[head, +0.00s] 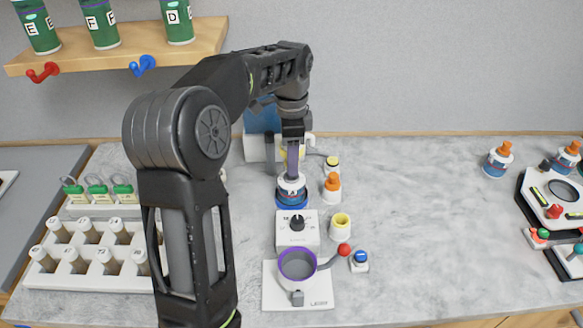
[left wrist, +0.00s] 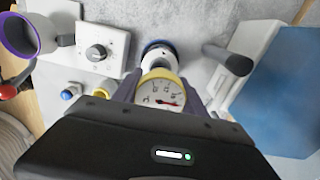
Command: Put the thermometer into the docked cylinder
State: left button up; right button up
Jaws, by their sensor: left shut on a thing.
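My left gripper (head: 292,160) is shut on the thermometer, with its purple fingers either side of it. In the left wrist view the thermometer (left wrist: 163,94) shows a round white dial with a yellow rim and red needle. The docked cylinder (head: 291,188), white with a blue label, stands upright in a blue ring behind the knob box, directly below the gripper. It also shows in the left wrist view (left wrist: 158,53), just beyond the dial. The thermometer's stem is hidden, so I cannot tell whether its tip is inside the cylinder. My right gripper is not in view.
The white knob box (head: 297,230) and a purple-rimmed cup (head: 297,264) stand in front of the cylinder. An orange-capped bottle (head: 332,187) and a yellow-topped holder (head: 341,225) are close on its right. A blue device (head: 262,119) stands behind. The counter's right middle is clear.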

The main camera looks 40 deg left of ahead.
pick_arm(q)
notch_tip(320, 180, down, 3)
jog(key=shift+f+p, duration=0.1)
jog(key=shift+p, duration=0.2)
jog(key=shift+f, duration=0.25)
jog(key=shift+f, duration=0.3)
jog(key=o, duration=1.5)
jog(key=shift+r, duration=0.2)
